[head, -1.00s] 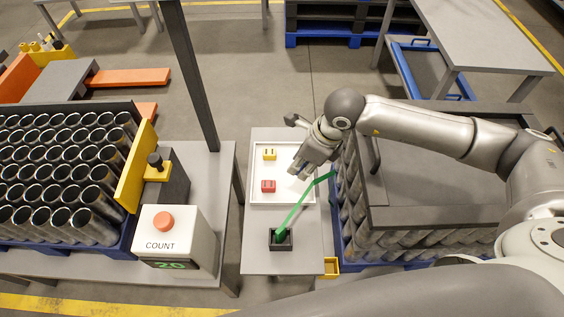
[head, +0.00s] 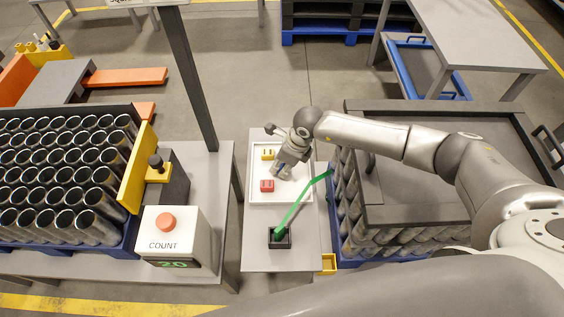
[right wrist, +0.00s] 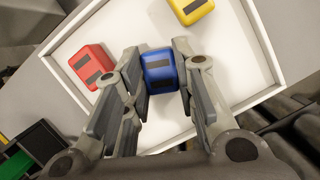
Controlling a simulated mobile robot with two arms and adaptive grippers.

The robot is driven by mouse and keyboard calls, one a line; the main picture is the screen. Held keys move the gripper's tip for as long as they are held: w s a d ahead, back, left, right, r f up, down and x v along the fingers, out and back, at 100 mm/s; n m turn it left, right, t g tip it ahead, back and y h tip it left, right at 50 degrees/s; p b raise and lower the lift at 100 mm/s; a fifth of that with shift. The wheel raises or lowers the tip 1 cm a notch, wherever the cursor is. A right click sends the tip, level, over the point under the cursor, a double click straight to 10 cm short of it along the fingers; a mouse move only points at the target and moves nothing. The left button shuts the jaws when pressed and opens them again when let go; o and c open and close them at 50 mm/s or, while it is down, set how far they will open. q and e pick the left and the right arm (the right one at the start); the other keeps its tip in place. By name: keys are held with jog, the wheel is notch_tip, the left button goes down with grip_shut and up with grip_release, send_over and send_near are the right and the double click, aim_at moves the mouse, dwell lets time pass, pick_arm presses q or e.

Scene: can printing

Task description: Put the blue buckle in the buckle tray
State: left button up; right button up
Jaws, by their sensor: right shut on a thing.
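The blue buckle (right wrist: 160,72) is between the fingers of my right gripper (right wrist: 158,85) in the right wrist view. The fingers are shut on it. In the head view my right gripper (head: 283,172) is over the white buckle tray (head: 300,196); its hand mostly hides the buckle there. The tray also shows behind the buckle in the wrist view (right wrist: 262,45). I cannot tell whether the buckle touches the tray floor. A red buckle (head: 267,186) and a yellow buckle (head: 267,153) lie in the tray on either side of the gripper. My left gripper is not in view.
A small black box (head: 279,238) with a green strap (head: 300,206) stands in front of the tray. A crate of metal tubes (head: 352,220) is close on the right. A count button box (head: 172,235) and a tube rack (head: 65,170) stand on the left.

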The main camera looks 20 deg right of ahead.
jog(key=shift+f, duration=0.25)
jog(key=o, duration=0.5)
jog(key=shift+f, duration=0.1)
jog(key=shift+c, duration=0.2)
jog(key=o, duration=0.5)
jog(key=shift+r, duration=0.4)
jog(key=shift+d+r, duration=0.15)
jog(key=shift+r, duration=0.2)
jog(key=b+v, duration=0.2)
jog(key=v, duration=0.9)
jog(key=shift+s, duration=0.1)
